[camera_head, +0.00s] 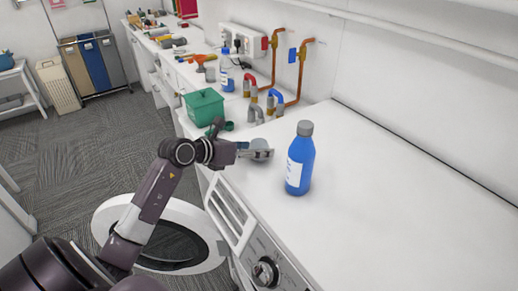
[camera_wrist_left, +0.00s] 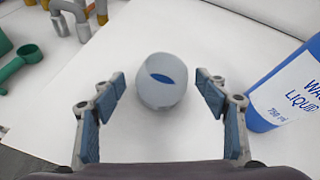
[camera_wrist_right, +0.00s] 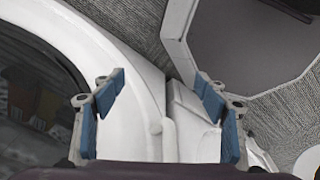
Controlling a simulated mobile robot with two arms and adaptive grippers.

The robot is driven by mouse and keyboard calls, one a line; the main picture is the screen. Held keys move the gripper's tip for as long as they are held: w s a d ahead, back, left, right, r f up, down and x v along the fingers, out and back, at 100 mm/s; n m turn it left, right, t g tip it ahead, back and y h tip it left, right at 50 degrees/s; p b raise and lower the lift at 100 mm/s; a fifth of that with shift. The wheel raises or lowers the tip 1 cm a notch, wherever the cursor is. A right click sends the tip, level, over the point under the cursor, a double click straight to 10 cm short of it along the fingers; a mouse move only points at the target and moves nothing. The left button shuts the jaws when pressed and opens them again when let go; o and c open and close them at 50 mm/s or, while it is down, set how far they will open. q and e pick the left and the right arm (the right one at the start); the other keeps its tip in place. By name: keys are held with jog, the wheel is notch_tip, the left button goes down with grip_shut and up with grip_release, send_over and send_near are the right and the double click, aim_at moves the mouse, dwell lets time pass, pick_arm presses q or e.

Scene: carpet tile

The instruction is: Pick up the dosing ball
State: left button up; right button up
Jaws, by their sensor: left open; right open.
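The dosing ball (camera_wrist_left: 161,98) is a small translucent grey-white cup with a blue patch inside. It stands on the white washing machine top (camera_head: 400,190). In the left wrist view it sits between and slightly beyond the open fingers of my left gripper (camera_wrist_left: 160,95), with space on both sides. In the head view the ball (camera_head: 261,150) is partly covered by my left gripper (camera_head: 262,153). My right gripper (camera_wrist_right: 160,95) is open and empty, near the round machine door; it does not show in the head view.
A blue liquid bottle (camera_head: 300,160) stands close to the right of the ball. A green box (camera_head: 203,107), a green scoop (camera_wrist_left: 20,60) and pipes with taps (camera_head: 270,100) are beyond. The open machine door (camera_head: 205,225) hangs below. The top's right side is clear.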

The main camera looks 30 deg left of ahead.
pick_arm(q)
jog(key=c, duration=1.2)
jog(key=shift+c, duration=0.2)
pick_arm(e)
jog(key=shift+s, duration=0.6)
